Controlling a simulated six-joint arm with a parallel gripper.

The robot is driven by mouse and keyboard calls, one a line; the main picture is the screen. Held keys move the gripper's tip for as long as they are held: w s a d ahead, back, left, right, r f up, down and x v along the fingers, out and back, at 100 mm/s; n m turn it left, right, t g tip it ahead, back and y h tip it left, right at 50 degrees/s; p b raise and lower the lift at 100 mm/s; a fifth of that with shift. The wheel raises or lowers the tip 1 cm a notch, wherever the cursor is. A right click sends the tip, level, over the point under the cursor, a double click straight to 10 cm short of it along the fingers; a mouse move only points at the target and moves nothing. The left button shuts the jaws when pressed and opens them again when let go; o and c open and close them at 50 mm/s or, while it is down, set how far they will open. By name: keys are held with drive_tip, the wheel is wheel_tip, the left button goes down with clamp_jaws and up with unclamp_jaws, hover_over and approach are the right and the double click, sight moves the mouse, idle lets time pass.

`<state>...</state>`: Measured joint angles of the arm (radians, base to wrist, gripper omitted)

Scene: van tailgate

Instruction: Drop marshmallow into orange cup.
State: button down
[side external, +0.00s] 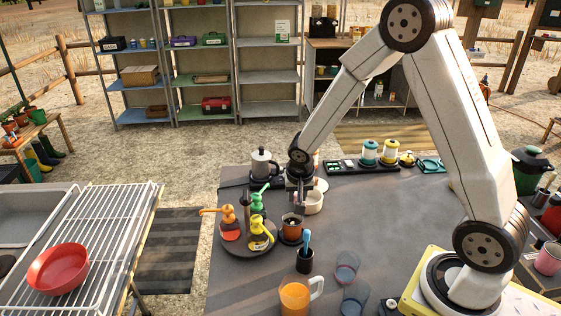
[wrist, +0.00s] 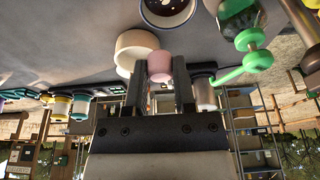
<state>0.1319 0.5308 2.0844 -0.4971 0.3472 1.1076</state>
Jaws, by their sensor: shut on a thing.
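A pink marshmallow (wrist: 159,63) is between the two fingers of my gripper (wrist: 160,82) in the wrist view; the gripper is shut on it. In the side view my gripper (side external: 299,196) points down in front of a white bowl (side external: 315,203), and I cannot make out the marshmallow there. The bowl's rim (wrist: 135,45) shows close to the marshmallow in the wrist view; I cannot tell whether they touch. The orange cup (side external: 294,297), with a pale handle, stands at the table's front edge in the side view. It is clear of my gripper.
A round tray (side external: 237,249) with colored pump bottles is left of my gripper. A dark pot (side external: 291,228), a dark cup with a blue-handled tool (side external: 305,258) and translucent blue cups (side external: 347,268) stand toward the orange cup. A moka pot (side external: 264,166) is behind.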

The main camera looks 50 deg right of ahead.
drive_tip(key=shift+c, duration=1.8)
unclamp_jaws()
drive_tip(key=v, duration=0.7)
drive_tip(key=shift+r, duration=0.35)
drive_tip(key=shift+s+a, duration=0.1)
drive_tip(key=shift+s, duration=0.05)
drive_tip(key=s+a+n+y, duration=0.2)
drive_tip(key=s+a+n, duration=0.5)
drive_tip(key=s+n, duration=0.2)
drive_tip(key=s, duration=0.2)
drive_tip(key=shift+s+f, duration=0.3)
drive_tip(key=shift+f, duration=0.05)
